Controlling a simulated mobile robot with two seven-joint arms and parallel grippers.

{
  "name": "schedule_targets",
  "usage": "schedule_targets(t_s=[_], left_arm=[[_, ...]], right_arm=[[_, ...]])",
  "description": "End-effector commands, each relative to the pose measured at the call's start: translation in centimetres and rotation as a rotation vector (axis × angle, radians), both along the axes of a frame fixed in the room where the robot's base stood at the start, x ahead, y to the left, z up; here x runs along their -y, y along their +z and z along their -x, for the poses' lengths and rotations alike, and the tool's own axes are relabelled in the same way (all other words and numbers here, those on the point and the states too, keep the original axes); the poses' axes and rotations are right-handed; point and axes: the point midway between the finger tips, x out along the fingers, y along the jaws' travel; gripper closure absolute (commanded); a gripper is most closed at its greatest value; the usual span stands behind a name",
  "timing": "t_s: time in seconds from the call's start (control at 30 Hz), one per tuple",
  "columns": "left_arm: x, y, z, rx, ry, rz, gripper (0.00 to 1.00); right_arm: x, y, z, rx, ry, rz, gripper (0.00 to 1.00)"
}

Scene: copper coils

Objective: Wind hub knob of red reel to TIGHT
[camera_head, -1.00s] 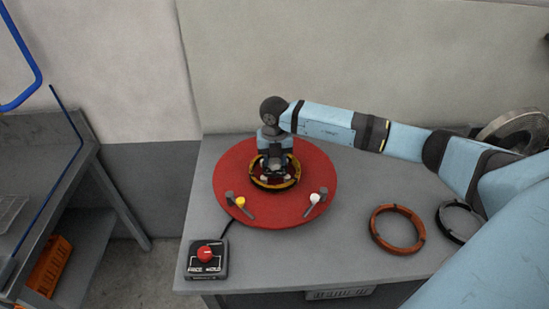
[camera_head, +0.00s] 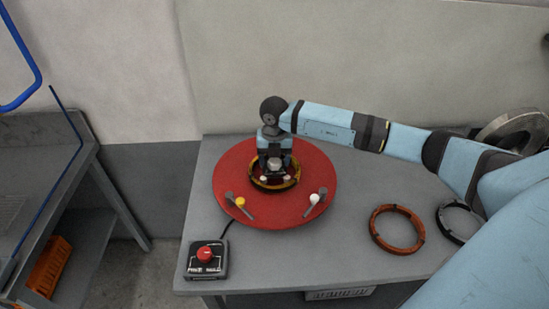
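The red reel (camera_head: 232,173) is a round red disc lying on the grey table. A dark ring with yellow marks (camera_head: 287,187) lies around its centre. The hub knob (camera_head: 274,163) shows as a small pale shape at the centre, mostly covered by my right gripper. My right gripper (camera_head: 275,175) points straight down over the hub, inside the ring. Its fingers are at the knob, but I cannot tell whether they grip it. The knob's setting is not readable. My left gripper is not in view.
A yellow-tipped lever (camera_head: 240,202) and a white-tipped lever (camera_head: 315,199) sit on the disc's front. A control box with a red button (camera_head: 205,254) is at front left. A copper coil (camera_head: 397,229) and a dark coil (camera_head: 459,220) lie to the right.

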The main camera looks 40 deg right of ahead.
Motion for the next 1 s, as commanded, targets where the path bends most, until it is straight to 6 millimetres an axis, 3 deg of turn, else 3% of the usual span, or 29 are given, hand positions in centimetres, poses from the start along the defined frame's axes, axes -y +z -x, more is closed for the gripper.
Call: schedule_targets(t_s=[0.27,0.7,1.0], left_arm=[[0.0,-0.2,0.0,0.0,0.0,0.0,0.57],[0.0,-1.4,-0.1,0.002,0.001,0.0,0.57],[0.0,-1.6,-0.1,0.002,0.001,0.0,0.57]], right_arm=[[0.0,1.5,-0.1,0.002,0.001,0.0,0.35],[0.0,10.9,0.0,0.004,0.001,0.0,0.35],[0.0,13.7,0.0,0.001,0.0,-0.001,0.35]])
